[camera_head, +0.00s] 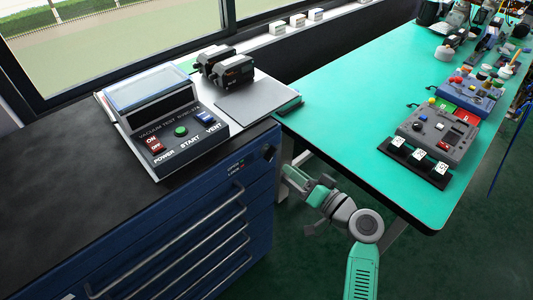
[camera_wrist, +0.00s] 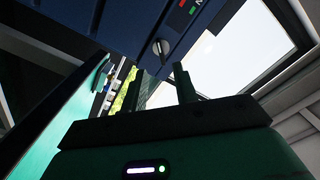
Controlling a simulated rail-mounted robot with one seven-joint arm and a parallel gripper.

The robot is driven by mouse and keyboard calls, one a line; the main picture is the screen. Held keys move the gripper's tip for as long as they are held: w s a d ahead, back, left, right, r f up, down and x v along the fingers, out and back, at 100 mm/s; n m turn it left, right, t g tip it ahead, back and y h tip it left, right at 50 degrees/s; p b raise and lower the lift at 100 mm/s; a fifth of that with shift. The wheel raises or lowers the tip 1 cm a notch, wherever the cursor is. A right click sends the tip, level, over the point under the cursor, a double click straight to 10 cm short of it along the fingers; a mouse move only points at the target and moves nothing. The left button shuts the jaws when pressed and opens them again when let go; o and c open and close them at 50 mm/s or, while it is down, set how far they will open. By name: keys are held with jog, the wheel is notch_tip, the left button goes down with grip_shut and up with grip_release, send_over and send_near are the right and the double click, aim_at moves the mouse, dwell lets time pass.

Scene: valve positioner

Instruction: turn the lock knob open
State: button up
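The lock knob (camera_wrist: 161,47) shows in the wrist view as a small round grey knob with a slot-like bar, on the dark blue cabinet face. In the head view the knob (camera_head: 268,153) is a dark spot at the cabinet's upper right corner, beside the OPEN/LOCK label (camera_head: 236,166). My gripper (camera_wrist: 156,78) is open and empty. Its two fingers point toward the knob, which appears between and beyond the fingertips, apart from them. In the head view my gripper (camera_head: 288,180) is just right of the cabinet corner, and its fingertips are hard to make out.
The blue drawer cabinet (camera_head: 205,235) has long metal handles. A vacuum test device (camera_head: 170,125) and a grey plate (camera_head: 255,98) sit on top. The green table (camera_head: 340,85) to the right carries control boxes (camera_head: 437,137). Open floor lies between cabinet and table.

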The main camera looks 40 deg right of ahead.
aim_at(269, 153)
jog(key=w+b, duration=0.1)
jog(key=w, duration=0.6)
jog(key=shift+w+a+b, duration=0.2)
jog(key=shift+w+b, duration=0.05)
jog(key=shift+b, duration=0.15)
grip_shut()
